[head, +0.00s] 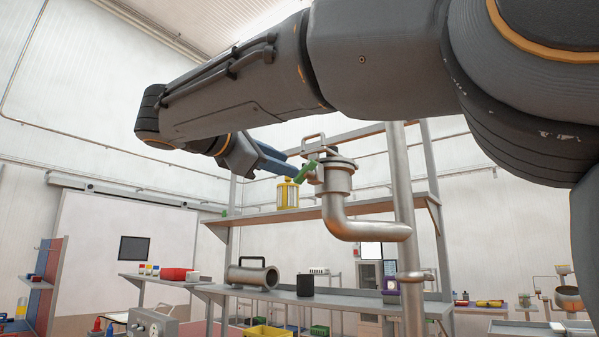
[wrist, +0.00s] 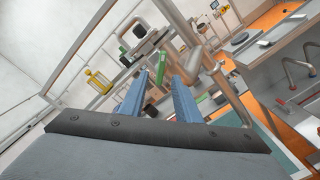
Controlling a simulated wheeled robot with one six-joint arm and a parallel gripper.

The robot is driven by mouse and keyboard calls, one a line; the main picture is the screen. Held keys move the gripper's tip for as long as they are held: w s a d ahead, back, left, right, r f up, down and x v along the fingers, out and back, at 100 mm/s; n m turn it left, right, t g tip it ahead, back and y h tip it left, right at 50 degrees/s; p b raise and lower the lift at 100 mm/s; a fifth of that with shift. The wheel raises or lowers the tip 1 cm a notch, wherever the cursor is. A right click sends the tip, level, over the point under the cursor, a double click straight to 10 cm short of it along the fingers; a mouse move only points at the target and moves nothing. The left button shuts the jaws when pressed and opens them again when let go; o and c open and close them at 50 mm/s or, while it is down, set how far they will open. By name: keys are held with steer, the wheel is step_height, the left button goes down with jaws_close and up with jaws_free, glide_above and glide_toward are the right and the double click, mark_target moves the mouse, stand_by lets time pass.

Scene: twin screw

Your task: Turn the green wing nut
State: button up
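The green wing nut (head: 306,172) sits at the left side of a metal pipe fitting (head: 338,178) with a bent pipe below it. In the wrist view the green wing nut (wrist: 161,67) shows as a narrow upright shape between my fingertips. My gripper (head: 290,164) reaches toward it from the left, its blue fingers close to the nut. In the wrist view my gripper (wrist: 160,80) is open, with a gap on both sides of the nut. I cannot tell how deep the nut sits between the fingers.
A yellow lantern-like object (head: 288,194) stands on the upper shelf (head: 270,215) just below my gripper. A thick vertical pipe (head: 403,170) rises to the right of the fitting. A lower shelf holds a metal cylinder (head: 251,276) and a black container (head: 305,285).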

mark_target(301, 173)
steer(key=p+x, duration=0.2)
steer(key=x, duration=0.4)
steer(key=shift+w+d, duration=0.2)
jaws_close()
steer(key=shift+f, duration=0.1)
steer(key=shift+m+b, duration=0.3)
steer(key=shift+b, duration=0.2)
steer(key=m+b, duration=0.2)
steer(key=b, duration=0.1)
steer(key=shift+f+m, duration=0.1)
steer(key=shift+m, duration=0.3)
steer(key=m+b, duration=0.4)
steer(key=shift+m, duration=0.4)
